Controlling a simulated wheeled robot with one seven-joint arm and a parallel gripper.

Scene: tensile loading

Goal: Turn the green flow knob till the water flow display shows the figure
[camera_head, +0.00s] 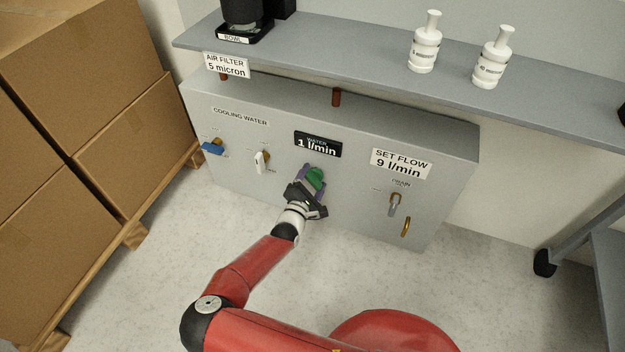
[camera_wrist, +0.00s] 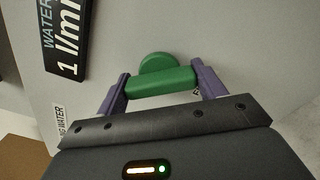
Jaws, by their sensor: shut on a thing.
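The green flow knob (camera_head: 316,178) is on the front of the grey cooling water panel (camera_head: 350,215), below the water display. My gripper (camera_head: 311,182) is shut on the knob. In the wrist view, my two purple fingers (camera_wrist: 161,88) sit at either end of the green knob bar (camera_wrist: 163,82), with its round green part behind it. The black water display (camera_head: 318,144) reads 1 l/min; it also shows, cut off, in the wrist view (camera_wrist: 66,38). A white sign (camera_head: 401,163) to its right reads SET FLOW 9 l/min.
A blue-handled valve (camera_head: 213,148) and a white-handled valve (camera_head: 260,161) are left of the knob. The drain valve (camera_head: 395,203) is to the right. A grey shelf (camera_head: 370,48) with two white bottles runs above the panel. Cardboard boxes (camera_head: 80,120) stand at left.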

